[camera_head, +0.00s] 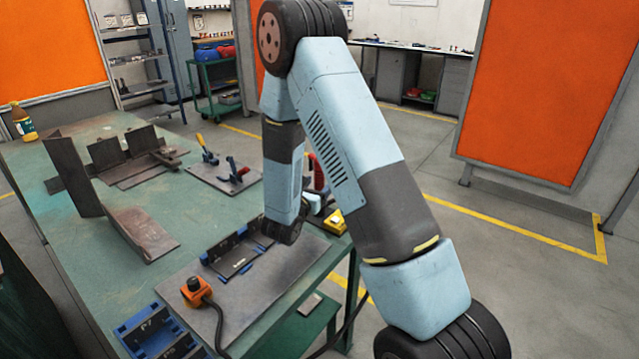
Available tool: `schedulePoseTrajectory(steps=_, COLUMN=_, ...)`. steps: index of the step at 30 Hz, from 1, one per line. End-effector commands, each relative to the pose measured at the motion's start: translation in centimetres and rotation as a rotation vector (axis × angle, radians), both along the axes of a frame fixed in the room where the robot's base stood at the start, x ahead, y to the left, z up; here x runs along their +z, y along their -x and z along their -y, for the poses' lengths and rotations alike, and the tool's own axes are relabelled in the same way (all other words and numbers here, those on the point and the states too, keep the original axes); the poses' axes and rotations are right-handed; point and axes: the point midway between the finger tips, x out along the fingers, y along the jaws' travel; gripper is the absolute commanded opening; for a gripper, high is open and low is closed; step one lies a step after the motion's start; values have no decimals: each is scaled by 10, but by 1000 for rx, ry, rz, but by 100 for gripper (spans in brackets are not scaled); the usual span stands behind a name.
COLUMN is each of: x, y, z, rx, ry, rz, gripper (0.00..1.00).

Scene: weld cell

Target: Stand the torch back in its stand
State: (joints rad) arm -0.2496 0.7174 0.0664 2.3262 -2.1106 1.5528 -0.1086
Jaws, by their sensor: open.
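My arm rises from the lower right, bends at the top and comes down over the right side of the green table (88,232). Its dark wrist end is low over the table near a black angled fixture with blue parts (236,252). My gripper's fingers are hidden behind the arm. I cannot make out the torch or its stand for certain.
Toggle clamps (234,171) on a plate and rusty steel pieces (140,232) stand farther back.

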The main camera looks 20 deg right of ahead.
Motion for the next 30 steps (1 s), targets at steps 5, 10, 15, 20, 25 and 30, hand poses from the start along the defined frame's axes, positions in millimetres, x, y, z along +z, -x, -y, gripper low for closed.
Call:
schedulePoseTrajectory(steps=5, x=0, y=27, z=-26, rx=5, ry=0, rz=0, gripper=68)
schedulePoseTrajectory(steps=10, x=0, y=51, z=-48, rx=5, ry=-1, rz=-1, gripper=68)
schedulePoseTrajectory(steps=15, x=0, y=69, z=-62, rx=3, ry=-1, rz=-1, gripper=68)
schedulePoseTrajectory(steps=20, x=0, y=77, z=-70, rx=1, ry=-1, rz=1, gripper=68)
schedulePoseTrajectory(steps=25, x=15, y=82, z=-59, rx=-56, ry=-26, rz=20, gripper=68)
schedulePoseTrajectory(steps=30, x=51, y=97, z=-24, rx=-221, ry=-108, rz=69, gripper=68)
